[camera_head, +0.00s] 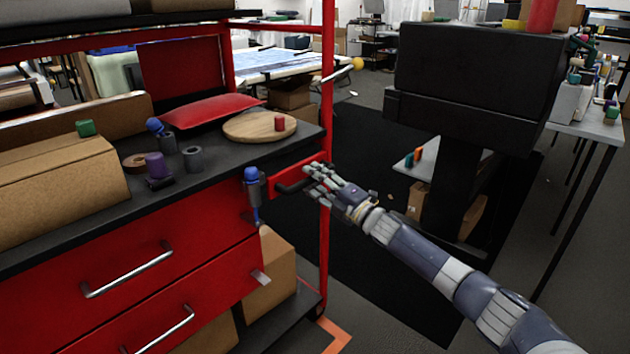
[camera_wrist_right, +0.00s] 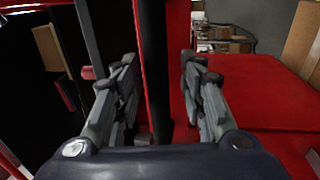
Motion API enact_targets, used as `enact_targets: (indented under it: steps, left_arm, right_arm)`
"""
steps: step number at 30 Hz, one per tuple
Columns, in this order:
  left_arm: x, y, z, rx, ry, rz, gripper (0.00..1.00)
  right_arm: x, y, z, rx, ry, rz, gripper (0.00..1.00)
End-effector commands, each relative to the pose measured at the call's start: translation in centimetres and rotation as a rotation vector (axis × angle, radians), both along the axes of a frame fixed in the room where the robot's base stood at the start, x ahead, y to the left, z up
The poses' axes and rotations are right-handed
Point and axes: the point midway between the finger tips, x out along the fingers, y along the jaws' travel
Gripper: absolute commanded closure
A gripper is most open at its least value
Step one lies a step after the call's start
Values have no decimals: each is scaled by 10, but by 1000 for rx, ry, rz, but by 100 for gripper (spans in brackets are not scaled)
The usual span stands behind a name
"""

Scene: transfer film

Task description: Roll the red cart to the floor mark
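The red cart (camera_head: 130,275) fills the left of the head view, with a black top, drawers with metal handles and red corner posts. A dark push handle (camera_head: 292,187) sticks out at its right end, on a red bracket. My right gripper (camera_head: 318,178) is at this handle, in front of the red post. In the right wrist view its fingers (camera_wrist_right: 165,95) are spread, with a black bar (camera_wrist_right: 155,70) and a red post between them; contact cannot be told. An orange floor mark (camera_head: 338,338) shows partly at the bottom, beside the cart's lower corner. My left gripper is out of view.
On the cart top are a cardboard box (camera_head: 60,185), a red cushion (camera_head: 210,109), a round wooden board (camera_head: 245,126) and small cylinders. A large black stand (camera_head: 475,80) is at the right, beside a table (camera_head: 590,128). Dark floor (camera_head: 350,240) lies clear between.

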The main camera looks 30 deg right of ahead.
Motion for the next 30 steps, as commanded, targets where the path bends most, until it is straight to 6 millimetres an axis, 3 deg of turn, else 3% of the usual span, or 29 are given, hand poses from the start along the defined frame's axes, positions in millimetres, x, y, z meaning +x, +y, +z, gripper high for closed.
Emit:
enact_targets:
  steps: [8,30]
  left_arm:
    - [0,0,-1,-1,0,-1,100]
    - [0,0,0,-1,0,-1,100]
  right_arm:
    - [-8,-3,-1,3,-1,0,62]
    - [-97,-36,-21,1,2,-2,62]
